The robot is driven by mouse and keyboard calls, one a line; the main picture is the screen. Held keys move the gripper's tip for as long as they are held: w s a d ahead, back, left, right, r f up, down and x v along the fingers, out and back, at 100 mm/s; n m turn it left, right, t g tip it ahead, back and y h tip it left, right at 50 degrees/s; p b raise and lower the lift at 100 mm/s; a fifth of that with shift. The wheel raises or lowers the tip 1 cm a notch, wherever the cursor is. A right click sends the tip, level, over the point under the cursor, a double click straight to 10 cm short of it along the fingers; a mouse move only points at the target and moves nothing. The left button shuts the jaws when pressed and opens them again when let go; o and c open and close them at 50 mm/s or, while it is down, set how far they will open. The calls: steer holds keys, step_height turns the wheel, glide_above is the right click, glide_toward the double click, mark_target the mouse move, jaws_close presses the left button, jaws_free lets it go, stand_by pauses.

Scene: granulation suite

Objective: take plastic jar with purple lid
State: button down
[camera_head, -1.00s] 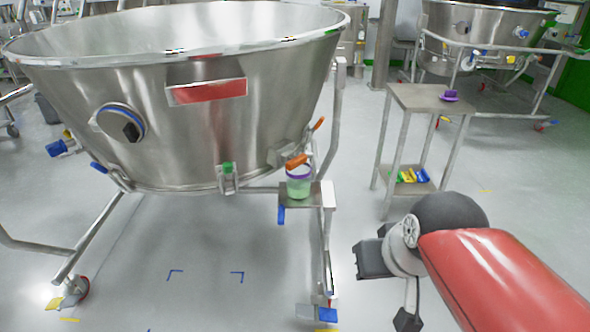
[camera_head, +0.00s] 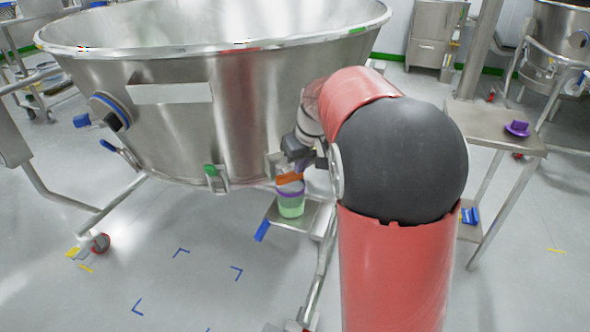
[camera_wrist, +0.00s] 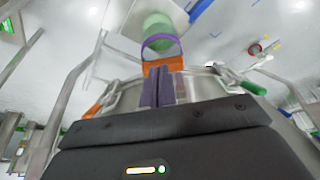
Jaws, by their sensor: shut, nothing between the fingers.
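A translucent jar with green contents (camera_head: 291,205) and a purple band at its top stands upright on a small steel shelf (camera_head: 313,215) beside the big steel bowl. It also shows in the wrist view (camera_wrist: 158,27), with its purple ring toward my gripper. An orange handle (camera_head: 289,179) sits just above the jar's top and partly hides it. My gripper (camera_wrist: 161,72) is shut and empty, with its fingertips close to the orange handle. In the head view, my arm hides much of the gripper. I cannot tell whether it touches the handle.
The big steel bowl (camera_head: 235,105) on its wheeled frame fills the left and middle. A side table (camera_head: 480,125) at right bears a purple piece (camera_head: 517,128), with a blue item (camera_head: 469,216) on its lower shelf. Open floor (camera_head: 200,270) lies at front left.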

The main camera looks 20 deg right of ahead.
glide_toward(296, 184)
steer(key=f, duration=0.1)
steer(key=s+a+f, duration=0.1)
steer(key=f, duration=0.1)
steer(key=s+a+f, duration=0.1)
steer(key=shift+s+a+f, duration=0.1)
steer(key=shift+a+f, duration=0.1)
steer(key=shift+f, duration=0.05)
steer(key=s+b, duration=0.1)
steer(key=s, duration=0.1)
steer(key=s+d+b, duration=0.1)
steer(key=s, duration=0.2)
steer(key=shift+b, duration=0.35)
